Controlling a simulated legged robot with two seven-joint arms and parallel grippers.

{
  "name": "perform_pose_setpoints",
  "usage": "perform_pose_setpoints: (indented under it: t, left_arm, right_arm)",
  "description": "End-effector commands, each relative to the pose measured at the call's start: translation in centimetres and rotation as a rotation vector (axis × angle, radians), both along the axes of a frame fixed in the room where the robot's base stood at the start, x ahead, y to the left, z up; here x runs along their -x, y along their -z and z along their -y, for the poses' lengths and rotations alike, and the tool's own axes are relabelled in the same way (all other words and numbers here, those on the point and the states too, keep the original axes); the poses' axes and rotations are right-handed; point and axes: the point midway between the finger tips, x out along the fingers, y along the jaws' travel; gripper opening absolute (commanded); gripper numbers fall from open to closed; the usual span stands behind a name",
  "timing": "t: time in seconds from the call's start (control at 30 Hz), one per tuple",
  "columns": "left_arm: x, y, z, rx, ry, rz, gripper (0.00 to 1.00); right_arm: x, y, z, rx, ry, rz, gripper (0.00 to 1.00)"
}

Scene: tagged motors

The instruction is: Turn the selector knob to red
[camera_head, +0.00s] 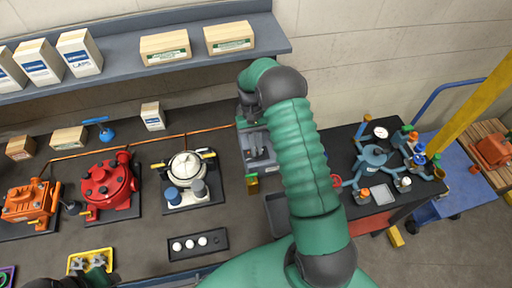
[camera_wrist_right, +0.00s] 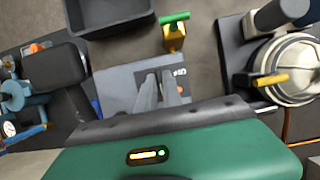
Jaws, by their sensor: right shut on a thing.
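A grey panel box (camera_head: 262,162) stands on the dark bench at mid-picture; its grey face also shows in the right wrist view (camera_wrist_right: 118,82). My right gripper (camera_head: 258,153) comes down onto this panel, and its two grey fingers (camera_wrist_right: 160,92) are close together there. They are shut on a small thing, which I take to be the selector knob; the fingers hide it. I cannot read the knob's pointer or see a red mark. A yellow and green part (camera_wrist_right: 174,36) sits at the panel's edge. My left gripper does not clearly show.
A white-lidded pump (camera_head: 186,170), a red motor (camera_head: 106,187) and an orange motor (camera_head: 30,202) stand to the left. A teal valve unit (camera_head: 375,157) is to the right. A dark tray (camera_wrist_right: 112,14) lies near the panel. A shelf with boxes runs above.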

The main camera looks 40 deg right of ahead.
Motion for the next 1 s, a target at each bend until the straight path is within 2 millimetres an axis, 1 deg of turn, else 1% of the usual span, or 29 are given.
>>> perform_pose_setpoints:
  t: [0.03,0.4,0.43,0.57,0.87,0.93,1.0]
  left_arm:
    - [0.0,0.0,0.0,0.0,0.0,0.0,0.47]
    - [0.0,0.0,0.0,0.0,0.0,0.0,0.47]
    - [0.0,0.0,0.0,0.0,0.0,0.0,0.47]
    - [0.0,0.0,0.0,0.0,0.0,0.0,0.47]
    - [0.0,0.1,0.0,0.0,0.0,0.0,0.47]
    - [0.0,0.4,0.0,0.0,0.0,0.0,0.47]
    - [0.0,1.1,0.0,0.0,0.0,0.0,0.47]
  right_arm:
    - [-0.3,-0.2,0.2,0.005,0.004,0.011,0.0]
    - [-0.3,-0.2,0.2,0.006,0.008,0.011,0.0]
    - [-0.3,-0.2,0.2,0.006,0.008,0.011,0.14]
    - [-0.2,-0.1,0.1,0.004,0.007,0.008,0.31]
    - [0.0,-0.1,0.1,0.002,0.007,0.005,0.32]
    - [-0.1,-0.4,0.1,0.003,0.007,0.006,0.32]
    - [-0.2,-1.2,0.2,0.004,0.007,0.008,0.32]
